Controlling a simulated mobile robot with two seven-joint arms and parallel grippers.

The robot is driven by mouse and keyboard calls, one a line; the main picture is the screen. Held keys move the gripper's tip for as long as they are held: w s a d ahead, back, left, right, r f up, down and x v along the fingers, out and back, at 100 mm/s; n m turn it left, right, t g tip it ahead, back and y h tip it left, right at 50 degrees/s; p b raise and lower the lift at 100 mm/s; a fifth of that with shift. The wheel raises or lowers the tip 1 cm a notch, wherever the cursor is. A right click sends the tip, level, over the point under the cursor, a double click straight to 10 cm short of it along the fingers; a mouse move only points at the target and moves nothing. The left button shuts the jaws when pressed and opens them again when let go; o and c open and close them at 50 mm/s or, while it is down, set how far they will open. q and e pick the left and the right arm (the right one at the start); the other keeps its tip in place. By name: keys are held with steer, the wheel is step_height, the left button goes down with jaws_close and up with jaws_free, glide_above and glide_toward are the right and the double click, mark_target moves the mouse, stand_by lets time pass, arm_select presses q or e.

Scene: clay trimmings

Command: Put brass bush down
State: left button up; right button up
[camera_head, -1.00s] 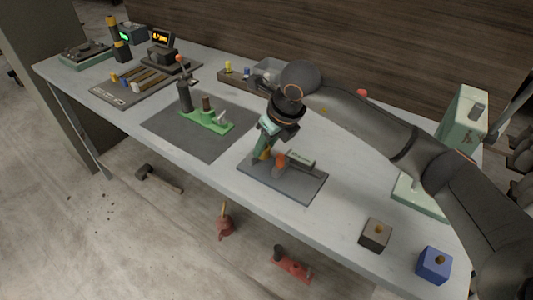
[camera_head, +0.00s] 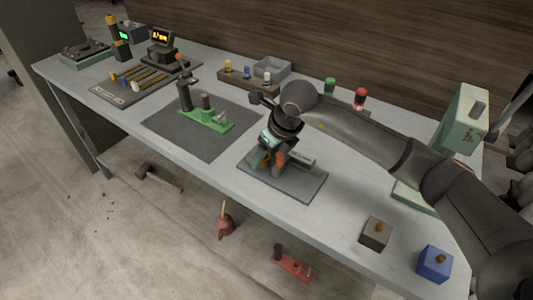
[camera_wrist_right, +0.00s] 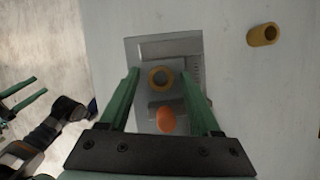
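In the right wrist view a brass bush (camera_wrist_right: 161,78) shows end-on as a ring, over a grey plate, between the fingertips of my right gripper (camera_wrist_right: 160,74). Both green fingers are apart, with a gap on each side of the bush. An orange part (camera_wrist_right: 166,120) lies close to it. A second brass-coloured bush (camera_wrist_right: 262,35) lies on its side on the pale tabletop. In the head view my right gripper (camera_head: 262,158) is low over the dark grey mat (camera_head: 300,187), beside the gauge-like tool; the bush is hard to make out there.
A green fixture (camera_head: 207,120) stands on another dark mat to the left. A brown block (camera_head: 375,234) and a blue block (camera_head: 434,263) sit at the front right. A grey open bin (camera_head: 272,67) and green and red containers stand at the back.

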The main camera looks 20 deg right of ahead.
steer(key=shift+r, duration=0.1)
steer(key=shift+d+r, duration=0.1)
steer(key=shift+r, duration=0.15)
steer(key=v, duration=1.1)
steer(key=shift+s+r, duration=0.2)
steer(key=shift+r, duration=0.05)
